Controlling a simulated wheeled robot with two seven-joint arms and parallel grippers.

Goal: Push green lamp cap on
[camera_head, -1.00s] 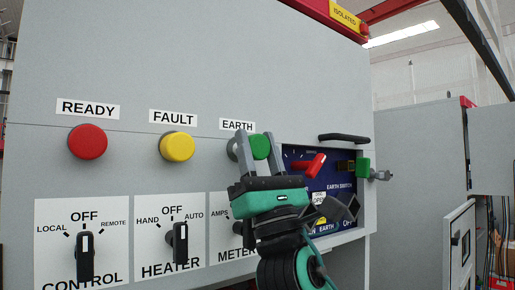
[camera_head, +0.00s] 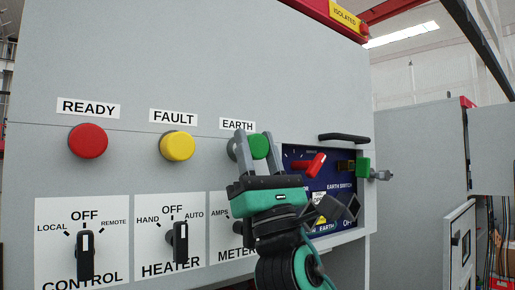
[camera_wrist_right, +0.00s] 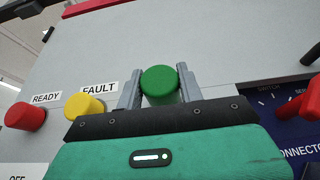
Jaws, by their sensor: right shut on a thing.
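The green lamp cap (camera_head: 259,146) is under the EARTH label (camera_head: 237,124) on the grey cabinet front. My right gripper (camera_head: 256,148) is shut on the cap, one finger on each side of it. In the right wrist view the green cap (camera_wrist_right: 160,84) sits between the two grey fingers of the gripper (camera_wrist_right: 160,88), its round face toward the camera. The lamp base behind the cap is mostly hidden, so I cannot tell whether the cap touches it. My left gripper is not in view.
A red lamp (camera_head: 88,141) and a yellow lamp (camera_head: 177,146) are to the left. Rotary switches (camera_head: 180,242) sit below. Right of the gripper are a blue earth switch panel with a red handle (camera_head: 309,165), a black handle (camera_head: 344,138) and a protruding green-tagged part (camera_head: 363,168).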

